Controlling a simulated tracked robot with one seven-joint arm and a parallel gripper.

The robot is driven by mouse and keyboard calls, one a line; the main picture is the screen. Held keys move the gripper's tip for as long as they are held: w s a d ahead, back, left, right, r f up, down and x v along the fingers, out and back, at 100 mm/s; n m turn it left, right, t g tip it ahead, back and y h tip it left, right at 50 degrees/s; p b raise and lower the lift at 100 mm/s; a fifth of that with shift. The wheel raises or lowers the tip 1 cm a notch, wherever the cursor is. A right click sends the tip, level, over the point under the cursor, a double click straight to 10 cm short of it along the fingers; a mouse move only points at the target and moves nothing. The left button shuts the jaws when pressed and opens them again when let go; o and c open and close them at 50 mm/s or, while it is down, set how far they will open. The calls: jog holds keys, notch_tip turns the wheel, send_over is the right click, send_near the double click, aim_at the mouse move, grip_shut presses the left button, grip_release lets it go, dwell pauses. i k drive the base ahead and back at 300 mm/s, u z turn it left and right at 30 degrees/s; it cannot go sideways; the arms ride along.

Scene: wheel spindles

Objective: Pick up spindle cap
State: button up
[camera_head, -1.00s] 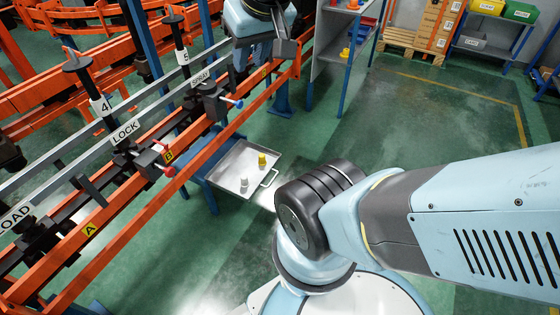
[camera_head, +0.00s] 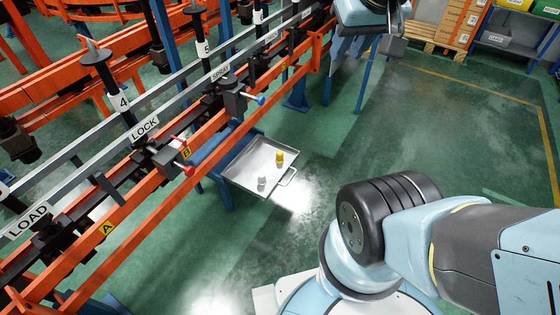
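Two small caps stand on a grey metal tray (camera_head: 243,185): a grey-white one (camera_head: 262,181) and a yellow one (camera_head: 280,157). I cannot tell whether that piece is a loose cap. The end of my arm with my gripper (camera_head: 392,46) is at the top right of centre, beyond the tray and well apart from the caps and spindle 4. Its fingers are not clear, so its opening cannot be told.
Orange rails (camera_head: 130,205) with LOAD, LOCK and SPRAY labels run diagonally along the left. Red-handled (camera_head: 186,172) and blue-handled (camera_head: 259,99) clamps jut out from them. A blue stand holds the tray. Green floor (camera_head: 450,120) is open at right. Wooden pallets (camera_head: 440,32) stand behind.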

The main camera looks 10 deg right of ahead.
aim_at(261, 180)
jog(key=z, duration=0.1)
jog(key=i, duration=1)
jog(key=u, duration=0.1)
